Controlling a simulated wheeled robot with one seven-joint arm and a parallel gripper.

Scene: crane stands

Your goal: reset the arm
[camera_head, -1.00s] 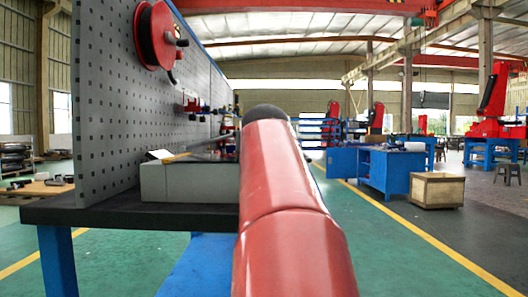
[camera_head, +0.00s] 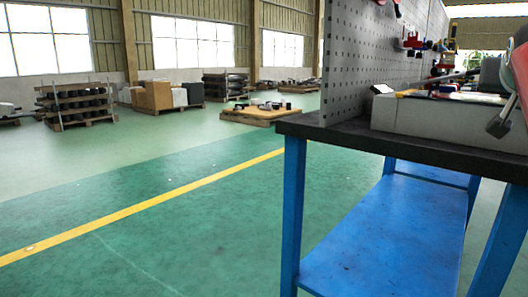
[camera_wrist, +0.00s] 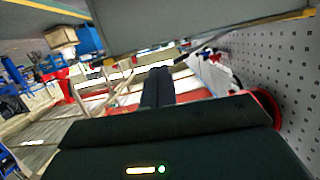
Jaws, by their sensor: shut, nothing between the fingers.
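My gripper (camera_wrist: 157,86) shows in the wrist view as a narrow dark pair of fingers held together, with nothing between them. The dark wrist body (camera_wrist: 180,150) fills the bottom of that view. In the head view only a red and grey part of my arm (camera_head: 518,75) shows at the right edge, above the workbench; the fingers cannot be made out there. The wrist view looks roughly upside down, with the pegboard (camera_wrist: 285,60) on the right and a red reel (camera_wrist: 268,105) partly hidden behind the wrist body.
A blue workbench with a dark top (camera_head: 350,138) stands at right, carrying a grey box (camera_head: 425,117) and a grey pegboard (camera_head: 360,60). A large grey surface (camera_wrist: 200,28) spans the top of the wrist view, close by. Loaded pallets (camera_head: 75,105) stand far left. Green floor (camera_head: 170,190) is clear.

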